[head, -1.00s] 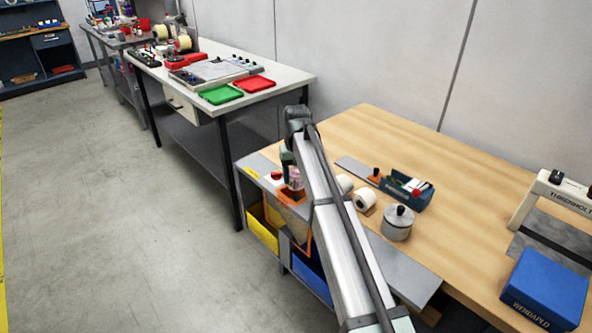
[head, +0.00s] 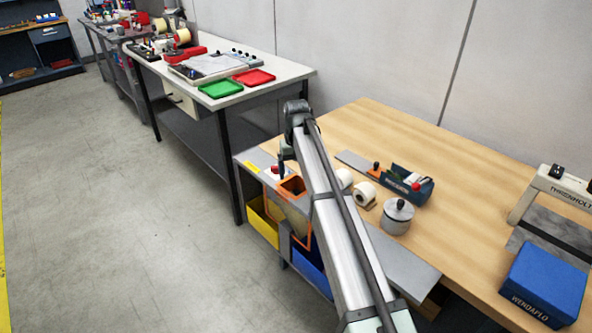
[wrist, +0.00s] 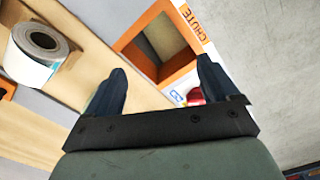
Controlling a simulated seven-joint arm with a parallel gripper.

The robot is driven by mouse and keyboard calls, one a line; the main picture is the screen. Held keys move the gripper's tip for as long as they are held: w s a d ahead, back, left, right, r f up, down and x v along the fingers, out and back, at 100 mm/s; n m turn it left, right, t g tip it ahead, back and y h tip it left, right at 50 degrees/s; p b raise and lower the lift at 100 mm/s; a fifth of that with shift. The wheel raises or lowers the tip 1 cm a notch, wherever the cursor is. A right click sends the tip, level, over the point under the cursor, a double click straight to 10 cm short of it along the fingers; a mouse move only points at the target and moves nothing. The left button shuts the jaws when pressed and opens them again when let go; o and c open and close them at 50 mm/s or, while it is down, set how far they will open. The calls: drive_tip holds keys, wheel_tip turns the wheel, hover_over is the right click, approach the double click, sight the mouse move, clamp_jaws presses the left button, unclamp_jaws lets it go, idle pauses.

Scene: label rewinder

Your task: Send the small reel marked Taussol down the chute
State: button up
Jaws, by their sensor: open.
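The chute mouth has an orange rim (head: 292,186) at the left end of the bench; in the wrist view its square orange frame (wrist: 127,38) surrounds a beige, empty-looking inside. My gripper (wrist: 161,66) is open, with nothing between its fingers, and is over the chute area. In the head view it is mostly hidden by my arm. One white reel (head: 365,196) lies on the bench, and another (head: 344,179) is partly behind my arm. A white reel with a dark core (wrist: 40,42) shows at the upper left of the wrist view. No reel marking is legible.
A red button (head: 275,170) sits beside the chute. A lidded grey pot (head: 398,217), a dark tape dispenser (head: 405,183) and a blue box (head: 545,286) stand to the right. Yellow (head: 262,222) and blue (head: 310,268) bins are below. The back of the bench is clear.

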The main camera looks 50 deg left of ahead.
wheel_tip(320, 180, up, 14)
idle(0.6)
drive_tip(key=shift+f, duration=0.15)
idle(0.6)
